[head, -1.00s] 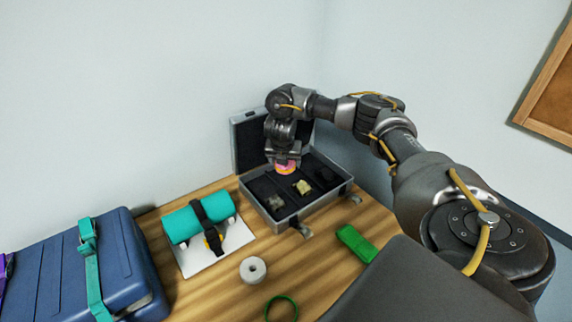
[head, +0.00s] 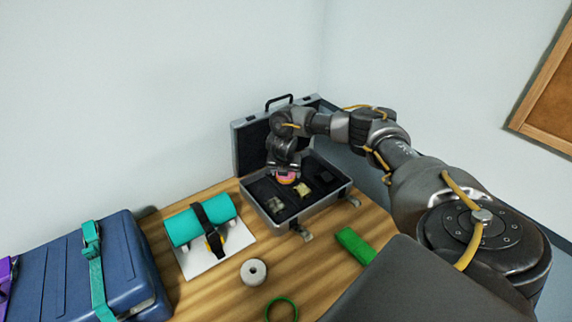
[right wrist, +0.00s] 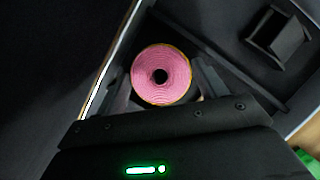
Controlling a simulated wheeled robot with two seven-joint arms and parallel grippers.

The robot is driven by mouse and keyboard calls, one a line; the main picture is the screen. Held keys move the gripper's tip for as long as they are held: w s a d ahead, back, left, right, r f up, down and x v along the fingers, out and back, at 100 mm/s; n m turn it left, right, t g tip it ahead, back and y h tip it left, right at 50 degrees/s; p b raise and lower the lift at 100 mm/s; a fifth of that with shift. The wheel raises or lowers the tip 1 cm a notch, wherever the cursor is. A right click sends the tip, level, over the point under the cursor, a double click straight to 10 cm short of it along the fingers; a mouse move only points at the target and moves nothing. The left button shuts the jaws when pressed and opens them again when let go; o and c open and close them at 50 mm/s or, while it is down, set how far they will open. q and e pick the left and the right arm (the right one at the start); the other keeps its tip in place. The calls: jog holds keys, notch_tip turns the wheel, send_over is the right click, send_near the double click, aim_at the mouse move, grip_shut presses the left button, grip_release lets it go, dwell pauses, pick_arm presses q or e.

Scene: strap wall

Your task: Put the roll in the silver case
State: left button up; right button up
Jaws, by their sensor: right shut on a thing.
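The roll (head: 287,179) is pink with an orange edge. It is held in my right gripper (head: 286,172), at or just above the left rear part of the silver case. In the right wrist view the roll (right wrist: 146,72) shows its wound face and dark centre hole between the fingers. I cannot tell whether it touches the case floor. The silver case (head: 270,222) stands open on the table, with its lid raised at the back and a dark, divided inside. My left gripper is not in view.
The case also holds a yellowish block (head: 303,189), a greyish piece (head: 277,204) and a dark block (head: 325,177). Around it lie a white roll (head: 245,275), a green block (head: 355,245), a green ring (head: 269,307), a strapped teal roll (head: 183,226) and a blue case (head: 135,265).

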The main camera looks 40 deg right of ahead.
jog(key=o, duration=0.4)
jog(key=shift+r, duration=0.2)
jog(key=shift+a+r, duration=0.15)
jog(key=shift+r, duration=0.2)
jog(key=v, duration=0.3)
jog(key=shift+b, duration=0.3)
jog(key=p+v, duration=0.3)
jog(key=v, duration=0.5)
jog(key=shift+s, duration=0.15)
